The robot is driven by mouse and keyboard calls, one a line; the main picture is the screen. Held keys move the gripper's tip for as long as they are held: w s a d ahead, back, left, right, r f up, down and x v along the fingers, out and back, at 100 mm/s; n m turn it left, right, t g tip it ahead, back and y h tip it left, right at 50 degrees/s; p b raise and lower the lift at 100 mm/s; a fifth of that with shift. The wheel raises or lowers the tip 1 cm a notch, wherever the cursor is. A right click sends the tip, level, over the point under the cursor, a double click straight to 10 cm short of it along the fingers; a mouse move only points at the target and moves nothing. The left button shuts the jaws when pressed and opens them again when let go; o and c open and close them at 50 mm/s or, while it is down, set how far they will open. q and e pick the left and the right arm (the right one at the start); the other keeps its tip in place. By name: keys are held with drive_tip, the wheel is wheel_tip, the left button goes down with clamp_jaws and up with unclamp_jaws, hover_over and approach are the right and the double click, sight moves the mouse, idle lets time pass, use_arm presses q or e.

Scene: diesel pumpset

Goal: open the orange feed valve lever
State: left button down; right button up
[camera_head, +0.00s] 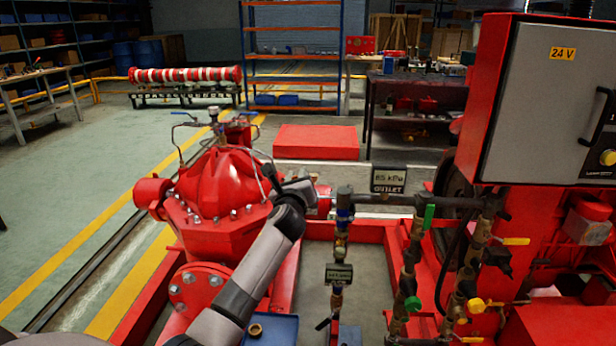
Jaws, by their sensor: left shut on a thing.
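My left arm reaches up from the bottom, and its left gripper (308,188) is at the left end of the grey pipe (400,201), beside the red pump housing (222,190). The fingers are small and dark here. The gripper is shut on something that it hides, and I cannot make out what. An orange lever (516,241) sticks out level on the right valve column, well to the right of the gripper. Another orange-yellow lever (472,340) shows low at the bottom edge. Which one is the feed valve lever is not clear. My right gripper is not in view.
A blue-handled valve (343,214) and a gauge display (339,274) stand just right of the arm. A red control cabinet (548,105) overhangs the right side.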

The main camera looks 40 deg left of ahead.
use_arm(q)
drive_tip(key=s+a+f+n+b, duration=0.1)
drive_tip(key=a+f+n+b, duration=0.1)
drive_tip(key=n, duration=0.5)
drive_tip(key=s+a+f+n+b, duration=0.1)
drive_tip(key=a+f+n+b, duration=0.1)
drive_tip(key=f+n, duration=0.3)
drive_tip(key=shift+s+f+n+b, duration=0.25)
drive_tip(key=shift+n+b, duration=0.4)
drive_tip(key=shift+n, duration=0.35)
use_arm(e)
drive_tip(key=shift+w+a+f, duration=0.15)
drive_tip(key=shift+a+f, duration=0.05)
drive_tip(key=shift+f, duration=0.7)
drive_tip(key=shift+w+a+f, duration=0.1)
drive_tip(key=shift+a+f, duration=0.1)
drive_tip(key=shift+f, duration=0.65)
use_arm(q)
drive_tip(key=c, duration=1.1)
unclamp_jaws()
drive_tip(key=shift+s, duration=0.1)
drive_tip(key=shift+o, duration=0.2)
drive_tip(key=shift+a+r, duration=0.1)
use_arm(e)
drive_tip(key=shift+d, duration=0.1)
use_arm(q)
drive_tip(key=v, duration=0.7)
drive_tip(key=shift+p, duration=0.35)
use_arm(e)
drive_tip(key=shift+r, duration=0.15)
